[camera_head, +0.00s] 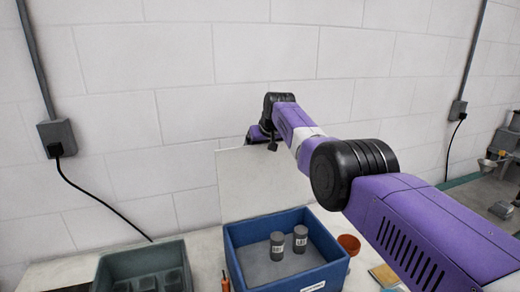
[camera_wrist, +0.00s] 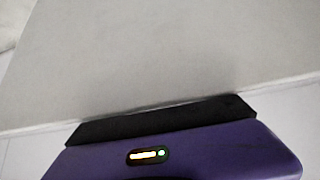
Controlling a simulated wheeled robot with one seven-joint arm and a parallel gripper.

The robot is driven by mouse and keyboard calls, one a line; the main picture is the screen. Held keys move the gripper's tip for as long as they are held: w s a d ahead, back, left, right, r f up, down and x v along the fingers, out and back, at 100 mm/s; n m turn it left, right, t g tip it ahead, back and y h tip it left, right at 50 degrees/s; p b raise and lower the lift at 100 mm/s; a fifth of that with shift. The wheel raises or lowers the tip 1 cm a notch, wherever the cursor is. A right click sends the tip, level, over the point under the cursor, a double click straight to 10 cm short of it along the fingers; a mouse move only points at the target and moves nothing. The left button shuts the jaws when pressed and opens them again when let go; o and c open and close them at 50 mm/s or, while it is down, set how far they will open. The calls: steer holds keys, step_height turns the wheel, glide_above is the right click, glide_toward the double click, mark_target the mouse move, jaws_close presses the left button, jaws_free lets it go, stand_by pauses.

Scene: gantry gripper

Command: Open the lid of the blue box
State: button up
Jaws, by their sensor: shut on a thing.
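The blue box (camera_head: 236,261) stands on the table with its top open. Two grey cylinders (camera_head: 277,247) (camera_head: 300,240) stand inside it. Its pale flat lid (camera_head: 258,185) stands steeply raised behind the box, and its lower edge is hidden by the box's back rim. My gripper (camera_head: 271,144) is at the lid's upper edge, shut on it; its fingertips are mostly hidden. In the wrist view the lid (camera_wrist: 170,55) fills most of the picture above the dark edge of my gripper (camera_wrist: 165,118).
A grey-green tray (camera_head: 112,267) stands left of the box. An orange-handled tool (camera_head: 225,284) lies between them. A small terracotta pot (camera_head: 349,244) and a yellowish flat item (camera_head: 385,275) are at the right. A block wall (camera_head: 150,120) stands close behind the lid.

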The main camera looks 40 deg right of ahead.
steer(key=shift+s+d+f, duration=0.1)
steer(key=shift+s+f, duration=0.15)
steer(key=shift+f, duration=0.35)
steer(key=shift+s+d+f, duration=0.1)
steer(key=shift+s+f, duration=0.1)
steer(key=shift+f, duration=0.35)
steer(key=o, duration=1.8)
steer(key=shift+r, duration=0.25)
steer(key=w+r+b+v, duration=0.1)
steer(key=b+v, duration=0.1)
steer(key=v, duration=0.6)
steer(key=shift+a+r, duration=0.2)
steer(key=shift+r, duration=0.05)
